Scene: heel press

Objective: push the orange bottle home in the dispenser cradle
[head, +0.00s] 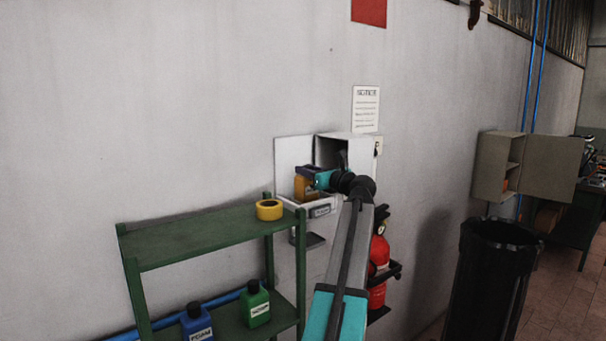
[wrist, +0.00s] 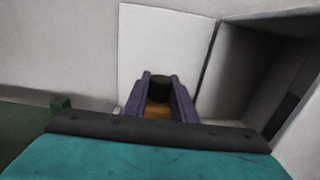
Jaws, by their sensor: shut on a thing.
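The orange bottle (head: 305,188) is at the white dispenser on the wall, in front of its open white door panel (head: 288,153). My gripper (head: 306,173) is shut on the bottle near its top. In the wrist view the two purple fingers (wrist: 160,98) flank the bottle's black cap (wrist: 161,88), with a strip of its orange body (wrist: 157,111) below. The dispenser housing (head: 346,148) stands open to the right of the bottle. The cradle is mostly hidden behind my gripper and the bottle, so I cannot tell how deep the bottle sits.
A green shelf (head: 200,236) stands to the left, with yellow tape (head: 269,209) on top and a blue bottle (head: 197,324) and a green bottle (head: 255,303) below. A red extinguisher (head: 378,262) hangs right of my arm. A black bin (head: 487,285) stands further right.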

